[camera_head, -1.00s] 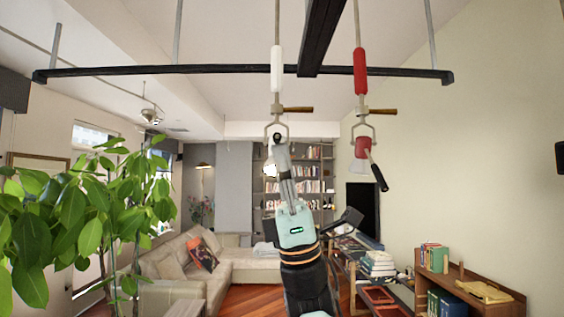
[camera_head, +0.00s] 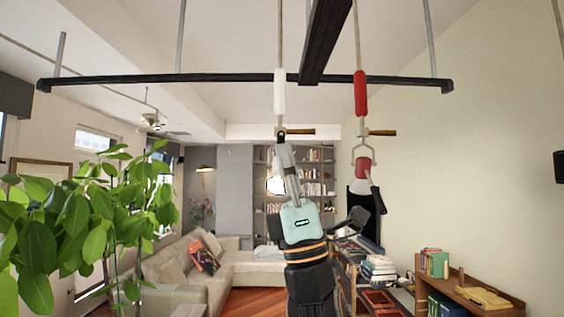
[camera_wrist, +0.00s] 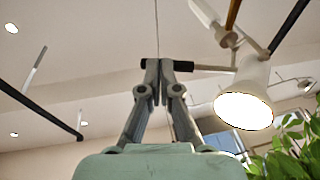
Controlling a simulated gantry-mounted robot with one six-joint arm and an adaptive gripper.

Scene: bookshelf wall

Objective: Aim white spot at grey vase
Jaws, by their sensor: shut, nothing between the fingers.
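The white spot hangs from a rod with a white sleeve (camera_head: 280,92) and a wooden cross handle (camera_head: 298,131). Its lit head (camera_head: 275,185) shows partly left of my arm. In the wrist view the white lamp head (camera_wrist: 243,95) is at the right, its bright opening tilted down toward the camera. My gripper (camera_wrist: 161,66) is shut and empty, its fingertips beside the spot's dark rear handle (camera_wrist: 195,68); I cannot tell whether they touch. In the head view my gripper (camera_head: 282,140) covers part of the spot's fork. I cannot make out a grey vase.
A red spot (camera_head: 362,168) hangs to the right from the same black ceiling frame (camera_head: 220,76). A leafy plant (camera_head: 80,225) stands at the left. A bookshelf (camera_head: 312,180) is at the back, a sofa (camera_head: 200,280) below left, and low furniture with books at the right.

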